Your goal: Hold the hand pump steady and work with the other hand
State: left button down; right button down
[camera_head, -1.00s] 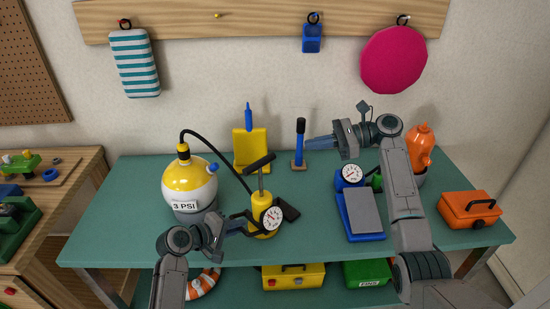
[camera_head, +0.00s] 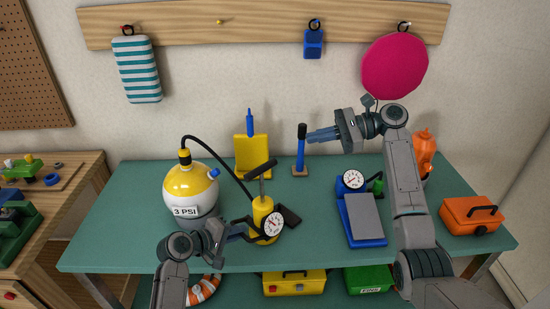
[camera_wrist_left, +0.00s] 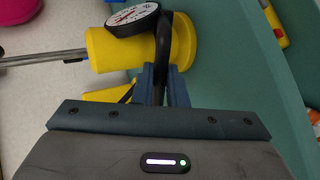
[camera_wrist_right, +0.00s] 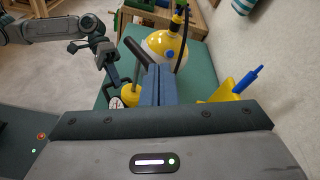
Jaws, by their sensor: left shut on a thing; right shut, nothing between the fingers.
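The yellow hand pump (camera_head: 262,208) stands on the green table with a round white gauge (camera_head: 272,225) on its front. Its black T-handle (camera_head: 262,170) is up on a thin rod. My left gripper (camera_head: 243,231) is shut on a black curved bar (camera_wrist_left: 161,60) at the pump's side, clearest in the left wrist view. My right gripper (camera_head: 309,137) is shut and empty, in the air to the right of and above the T-handle. It looks close to the black top of a blue post (camera_head: 300,150); I cannot tell if they touch.
A yellow-and-grey tank (camera_head: 190,190) marked 3 PSI stands left, with a black hose (camera_head: 220,150) running towards the pump. A yellow stand (camera_head: 252,155) is behind. A blue scale-like device (camera_head: 362,218), an orange bottle (camera_head: 424,150) and an orange case (camera_head: 472,214) stand right.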

notch_tip(320, 180, up, 3)
jog(key=s+a+n+h, duration=0.2)
jog(key=n+h, duration=0.1)
jog(key=n, duration=1.7)
jog(key=n+h, duration=0.2)
jog(key=n, duration=1.1)
send_over(261, 175)
jog(key=w+d, duration=0.2)
jog(key=d, duration=0.3)
notch_tip(261, 175, down, 7)
jog(key=shift+s+a+f+t, duration=0.15)
jog(key=shift+a+t, duration=0.1)
jog(key=shift+t, duration=0.05)
